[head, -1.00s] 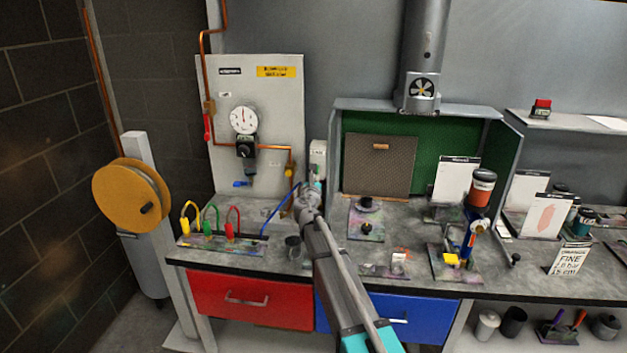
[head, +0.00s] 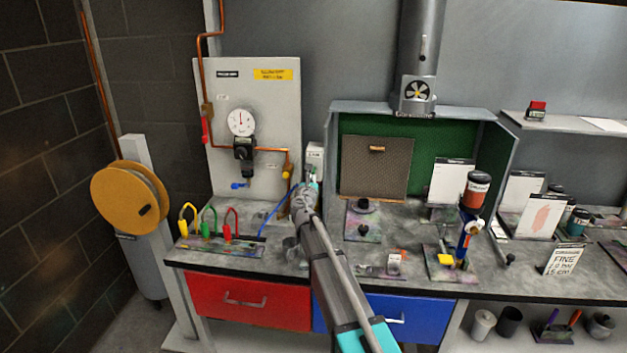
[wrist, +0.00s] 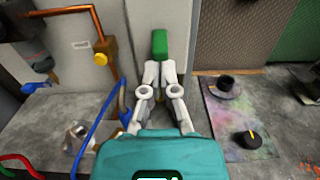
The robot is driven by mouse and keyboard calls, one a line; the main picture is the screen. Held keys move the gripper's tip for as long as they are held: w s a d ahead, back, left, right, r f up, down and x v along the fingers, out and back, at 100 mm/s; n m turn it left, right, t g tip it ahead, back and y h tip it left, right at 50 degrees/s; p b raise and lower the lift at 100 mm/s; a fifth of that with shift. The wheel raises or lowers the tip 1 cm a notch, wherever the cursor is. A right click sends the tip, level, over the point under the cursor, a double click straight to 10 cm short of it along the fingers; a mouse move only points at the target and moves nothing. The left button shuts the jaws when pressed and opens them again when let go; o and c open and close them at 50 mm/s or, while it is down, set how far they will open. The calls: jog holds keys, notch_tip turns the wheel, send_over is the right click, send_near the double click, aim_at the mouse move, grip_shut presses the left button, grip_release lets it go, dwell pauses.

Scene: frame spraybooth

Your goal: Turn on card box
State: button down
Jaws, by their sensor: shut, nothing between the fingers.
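A small pale box (head: 314,153) with a label too small to read is fixed to the back wall, between the gauge panel and the spray booth; I take it to be the card box. It also shows in the wrist view (wrist: 148,14), with a green switch-like part (wrist: 160,43) on its front. My gripper (wrist: 160,68) is shut and empty, its fingertips just below the green part. Touching or slightly apart, I cannot tell. In the head view my gripper (head: 312,186) is at the box's lower end, and my arm hides the bench below.
A blue hose (wrist: 96,135) and a copper pipe with a yellow knob (wrist: 101,59) are close on the left. On the right, a paint-stained plate (wrist: 237,118) carries dark knobs. The booth (head: 334,150) stands right of the box.

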jog(key=shift+s+r+p, duration=0.15)
jog(key=shift+r+p, duration=0.25)
jog(key=shift+r, duration=0.15)
jog(key=shift+f, duration=0.1)
jog(key=shift+s+f+b, duration=0.95)
jog(key=shift+f+b, duration=0.85)
jog(key=shift+b, duration=0.1)
jog(key=s+a+r+p, duration=0.1)
jog(key=s+r+p, duration=0.5)
jog(key=r+p, duration=0.1)
jog(key=shift+s+a+r+p, duration=0.35)
